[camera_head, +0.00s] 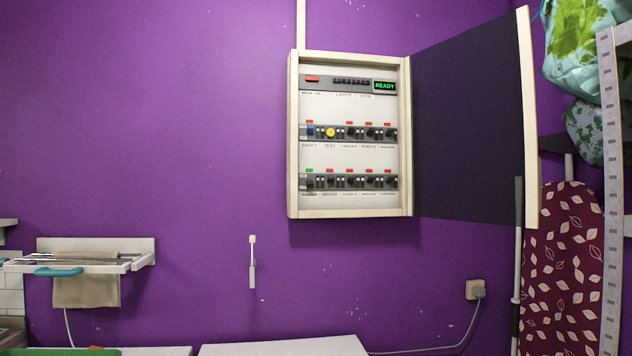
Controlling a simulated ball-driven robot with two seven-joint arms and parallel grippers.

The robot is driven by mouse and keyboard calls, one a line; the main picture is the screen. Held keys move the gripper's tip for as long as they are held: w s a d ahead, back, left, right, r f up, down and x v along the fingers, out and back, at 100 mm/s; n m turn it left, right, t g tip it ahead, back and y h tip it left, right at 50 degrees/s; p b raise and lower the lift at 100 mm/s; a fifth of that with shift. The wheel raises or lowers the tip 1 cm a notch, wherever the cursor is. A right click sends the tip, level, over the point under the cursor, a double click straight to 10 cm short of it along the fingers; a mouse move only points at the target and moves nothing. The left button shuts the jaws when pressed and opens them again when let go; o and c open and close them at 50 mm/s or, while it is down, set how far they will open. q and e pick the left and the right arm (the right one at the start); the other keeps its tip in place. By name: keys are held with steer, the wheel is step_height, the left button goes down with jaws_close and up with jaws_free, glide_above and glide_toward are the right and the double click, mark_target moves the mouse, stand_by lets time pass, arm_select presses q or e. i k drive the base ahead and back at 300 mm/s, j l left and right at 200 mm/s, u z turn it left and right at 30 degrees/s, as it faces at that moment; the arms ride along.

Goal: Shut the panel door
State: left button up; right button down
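The breaker panel (349,157) hangs on the purple wall, a cream frame around rows of black breakers and a green lit "READY" display. Its door (468,122) stands wide open, hinged on the panel's right side and swung out to the right. The door's dark inner face shows, with a cream outer edge (527,120). Neither of my grippers is in view, and nothing touches the door.
A shelf unit (612,190) with bags and a maroon leaf-patterned ironing board (562,265) stand at the right, close to the door's outer edge. A wall rack with a towel (86,291) is at the left. The wall left of the panel is largely clear.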

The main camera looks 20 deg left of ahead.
mark_target(472, 130)
steer(key=i+j+z, duration=0.25)
steer(key=i, duration=0.3)
steer(key=i+j+z, duration=0.25)
steer(key=i, duration=0.25)
